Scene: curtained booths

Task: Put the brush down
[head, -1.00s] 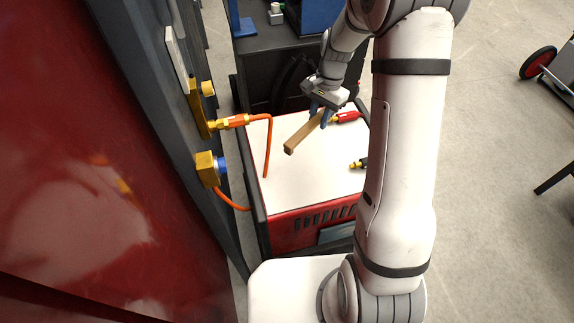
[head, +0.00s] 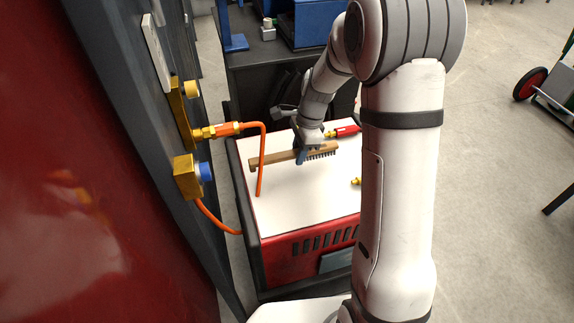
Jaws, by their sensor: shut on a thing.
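The brush (head: 272,158) has a long wooden handle and a row of dark bristles that face down at its right end. My gripper (head: 302,155) is shut on the brush near where the handle meets the bristle part. The brush lies roughly level, its handle end pointing left. It is over the white top (head: 290,195) of the red cabinet. I cannot tell whether the bristles touch the top. The orange hose passes close to the handle's left end.
A red connector (head: 345,131) lies behind the brush, and a yellow fitting (head: 356,181) shows beside my arm. The orange hose (head: 261,165) hangs from a brass fitting (head: 215,131) on the left wall. The front of the white top is clear. A blue machine (head: 318,22) stands behind.

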